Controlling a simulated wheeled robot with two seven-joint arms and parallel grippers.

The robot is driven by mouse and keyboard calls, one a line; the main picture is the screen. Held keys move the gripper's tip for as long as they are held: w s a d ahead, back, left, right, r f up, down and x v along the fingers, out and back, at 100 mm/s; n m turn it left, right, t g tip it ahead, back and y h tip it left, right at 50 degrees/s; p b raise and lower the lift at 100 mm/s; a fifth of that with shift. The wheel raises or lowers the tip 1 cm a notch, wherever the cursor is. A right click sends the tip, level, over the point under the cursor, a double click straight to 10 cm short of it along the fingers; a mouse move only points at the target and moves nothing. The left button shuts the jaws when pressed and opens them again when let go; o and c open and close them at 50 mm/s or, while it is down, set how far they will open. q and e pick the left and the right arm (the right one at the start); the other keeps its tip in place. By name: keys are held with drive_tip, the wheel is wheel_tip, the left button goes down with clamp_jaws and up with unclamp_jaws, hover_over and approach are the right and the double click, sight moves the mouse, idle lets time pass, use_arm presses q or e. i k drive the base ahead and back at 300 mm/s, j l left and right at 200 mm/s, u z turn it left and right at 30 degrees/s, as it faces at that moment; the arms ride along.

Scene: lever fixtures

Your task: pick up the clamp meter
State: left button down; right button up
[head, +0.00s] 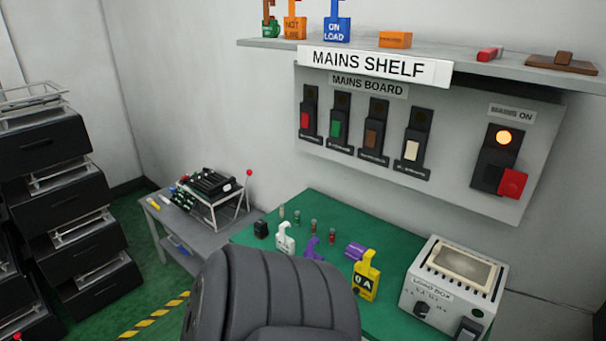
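The clamp meter (366,280) is yellow with a dark face that reads "0 A". It stands upright on the green bench top (390,240), left of the load box. A purple cylinder-like piece (355,250) is close beside its upper left; I cannot tell whether they touch. Neither of my grippers is in view. The near left part of the bench is hidden by a large dark ribbed form at the bottom of the head view.
The load box (453,285) stands at the bench's right. A white piece (285,238), a purple piece (313,248) and small items stand to the left. The mains board (450,130) and shelf (470,65) are above. A grey side table (190,225) and black drawers (75,200) are left.

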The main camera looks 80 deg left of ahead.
sight(365, 278)
drive_tip(key=u, duration=2)
drive_tip(key=k+j, duration=0.15)
drive_tip(key=j, duration=0.2)
drive_tip(key=k+j+z, duration=0.1)
drive_tip(key=j, duration=0.3)
drive_tip(key=k+j, duration=0.2)
drive_tip(key=j, duration=0.15)
drive_tip(key=k+j, duration=0.15)
drive_tip(key=j, duration=0.2)
drive_tip(key=k+j+z, duration=0.1)
drive_tip(key=j, duration=0.25)
drive_tip(key=i+l, duration=0.2)
drive_tip(key=i, duration=0.25)
